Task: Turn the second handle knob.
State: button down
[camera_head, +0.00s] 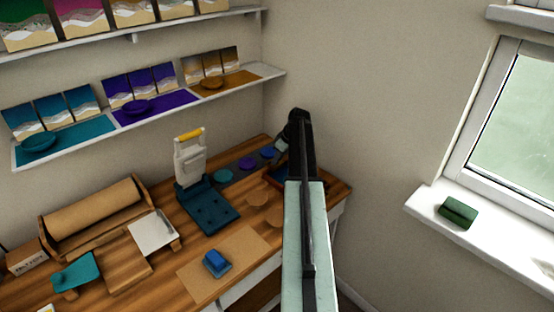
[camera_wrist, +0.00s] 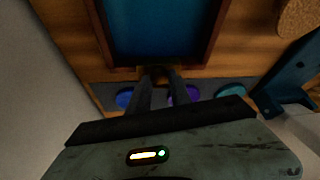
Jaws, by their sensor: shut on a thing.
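In the wrist view my gripper (camera_wrist: 156,76) has its dark fingers together on a small wooden piece (camera_wrist: 148,74) at the near side of a wooden-framed tray (camera_wrist: 214,38) with a dark blue inside. The fingers hide most of that piece, and I cannot tell whether it is a knob. In the head view the tray (camera_head: 277,178) shows only in part behind my arm. A blue disc (camera_wrist: 124,98), a purple disc (camera_wrist: 186,94) and a teal disc (camera_wrist: 231,90) lie on a grey strip behind the fingers.
A teal press with a white upright lever (camera_head: 190,160) stands left of the discs. A blue block (camera_head: 215,261) sits on a brown mat. A paper roll (camera_head: 95,212) is at the bench's back left. Walls close in behind and at the right of the bench corner.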

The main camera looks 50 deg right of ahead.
jog(key=m, duration=0.1)
jog(key=m+h, duration=0.1)
jog(key=m, duration=0.1)
jog(key=shift+a+m, duration=0.25)
jog(key=shift+m, duration=0.15)
jog(key=m+h, duration=0.1)
jog(key=m, duration=0.2)
jog(key=shift+a+m+g+h, duration=0.1)
jog(key=shift+m+g+h, duration=0.2)
jog(key=shift+h, duration=0.1)
jog(key=m, duration=0.2)
jog(key=m+g+h, duration=0.1)
jog(key=m, duration=0.1)
jog(key=m+h, duration=0.1)
jog(key=m, duration=0.1)
jog(key=shift+w+a+g, duration=0.15)
jog(key=shift+w+g, duration=0.1)
jog(key=shift+g, duration=0.05)
jog(key=m+g, duration=0.1)
jog(key=m, duration=0.1)
jog(key=m+g, duration=0.1)
jog(key=m, duration=0.4)
jog(key=shift+w+m+g, duration=0.3)
jog(key=shift+g, duration=0.1)
jog(key=m+g, duration=0.1)
jog(key=m, duration=0.1)
jog(key=m+g, duration=0.1)
jog(key=m, duration=0.2)
jog(key=shift+w+m, duration=0.15)
jog(key=shift+m, duration=0.15)
